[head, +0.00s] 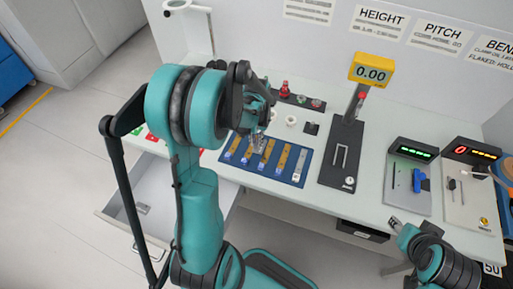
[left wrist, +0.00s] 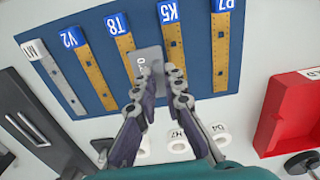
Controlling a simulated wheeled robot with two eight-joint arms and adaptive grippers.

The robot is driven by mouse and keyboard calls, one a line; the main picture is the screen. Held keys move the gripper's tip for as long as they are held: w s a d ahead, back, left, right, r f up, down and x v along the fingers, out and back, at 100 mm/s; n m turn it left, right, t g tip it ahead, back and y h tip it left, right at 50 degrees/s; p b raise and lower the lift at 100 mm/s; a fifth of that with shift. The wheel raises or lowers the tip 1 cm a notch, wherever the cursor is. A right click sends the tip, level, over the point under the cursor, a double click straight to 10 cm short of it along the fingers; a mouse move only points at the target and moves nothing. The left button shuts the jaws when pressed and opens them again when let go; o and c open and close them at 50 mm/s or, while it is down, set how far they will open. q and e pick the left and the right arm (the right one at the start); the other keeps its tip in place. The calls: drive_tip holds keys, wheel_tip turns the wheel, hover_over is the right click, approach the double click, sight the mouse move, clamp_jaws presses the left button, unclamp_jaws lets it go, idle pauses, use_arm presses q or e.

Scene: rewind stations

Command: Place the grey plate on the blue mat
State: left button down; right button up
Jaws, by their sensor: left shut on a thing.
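My left gripper (left wrist: 157,78) is shut on a small grey plate (left wrist: 148,60), which carries a partly hidden printed mark. In the left wrist view the plate shows over the blue mat (left wrist: 197,55), between strips T8 and K5; I cannot tell whether it touches the mat. In the head view the left gripper (head: 256,136) is over the upper middle of the mat (head: 272,171), partly covered by my own arm. My right gripper (head: 397,224) is by the table's front edge at the right; its jaws are too small to judge.
Several labelled strips lie on the mat, including a grey one (head: 300,164). White rings (left wrist: 178,142) and a red tray (left wrist: 290,115) are close by. A black gauge stand (head: 342,150) stands right of the mat. An open drawer (head: 165,190) juts out at front left.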

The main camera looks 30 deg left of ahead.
use_arm(q)
drive_tip(key=shift+f+b, duration=0.65)
drive_tip(key=shift+f, duration=1.2)
drive_tip(key=shift+f, duration=0.1)
drive_tip(key=c, duration=1.6)
unclamp_jaws()
wheel_tip(320, 180, up, 12)
drive_tip(key=p, duration=0.4)
drive_tip(key=s+d+r+m+t, duration=0.1)
drive_tip(key=s+d+r+t, duration=0.1)
drive_tip(key=d, duration=0.3)
drive_tip(key=s+d+r+t, duration=0.2)
drive_tip(key=s+d+r, duration=0.2)
drive_tip(key=s+d, duration=0.1)
drive_tip(key=s+d+r+m+t, duration=0.1)
drive_tip(key=s+d+r+t, duration=0.2)
drive_tip(key=d, duration=0.1)
drive_tip(key=shift+s+d+r+m, duration=0.1)
drive_tip(key=shift+s+d+m, duration=0.1)
drive_tip(key=shift+d+m, duration=0.15)
